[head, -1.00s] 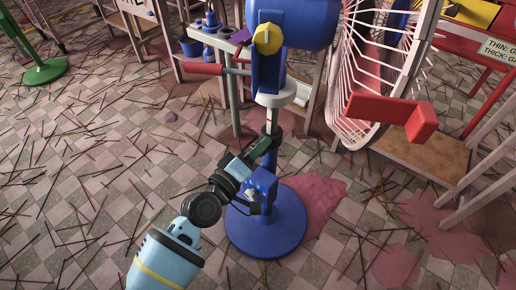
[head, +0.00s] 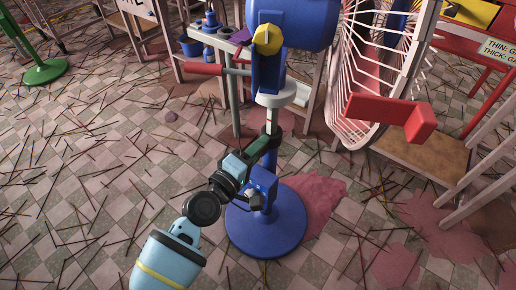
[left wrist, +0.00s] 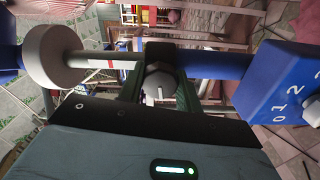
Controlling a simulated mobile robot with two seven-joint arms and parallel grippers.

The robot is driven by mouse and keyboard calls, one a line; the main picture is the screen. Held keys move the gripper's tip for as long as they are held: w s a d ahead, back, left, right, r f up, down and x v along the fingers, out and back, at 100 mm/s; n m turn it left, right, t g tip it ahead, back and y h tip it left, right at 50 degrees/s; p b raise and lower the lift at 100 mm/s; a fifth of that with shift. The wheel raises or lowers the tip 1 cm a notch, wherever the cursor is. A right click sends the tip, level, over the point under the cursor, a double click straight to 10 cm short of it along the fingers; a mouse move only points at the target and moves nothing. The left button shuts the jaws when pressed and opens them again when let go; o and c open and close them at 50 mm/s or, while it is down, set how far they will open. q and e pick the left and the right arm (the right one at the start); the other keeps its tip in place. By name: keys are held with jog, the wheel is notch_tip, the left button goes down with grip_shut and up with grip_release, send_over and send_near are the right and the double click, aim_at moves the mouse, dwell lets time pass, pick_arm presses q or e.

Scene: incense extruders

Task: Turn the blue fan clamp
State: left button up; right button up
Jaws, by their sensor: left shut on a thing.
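The blue fan has a blue motor body (head: 297,22) with a yellow knob (head: 267,39), a post and a round blue base (head: 262,228). A dark clamp (head: 272,137) sits around the post below a white collar (head: 276,95). In the left wrist view the dark clamp (left wrist: 160,50) is on the post, with a round grey knob (left wrist: 160,83) at it. My left gripper (head: 262,146) reaches the clamp from the lower left. Its green fingers (left wrist: 160,92) are shut on the knob, one on either side.
A blue box with numbers (left wrist: 280,85) is on the post near the gripper; it shows above the base (head: 263,181). A white fan cage (head: 375,65) and a red block (head: 397,112) stand at right. Sticks litter the tiled floor (head: 110,170), which is open at left.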

pick_arm(q)
jog(key=o, duration=1)
pick_arm(e)
jog(key=shift+s, duration=0.35)
pick_arm(q)
jog(key=shift+p+v, duration=0.5)
jog(key=shift+v, duration=3.45)
pick_arm(e)
jog(key=shift+w+r, duration=0.5)
jog(key=shift+r, duration=0.05)
jog(key=shift+s, duration=0.35)
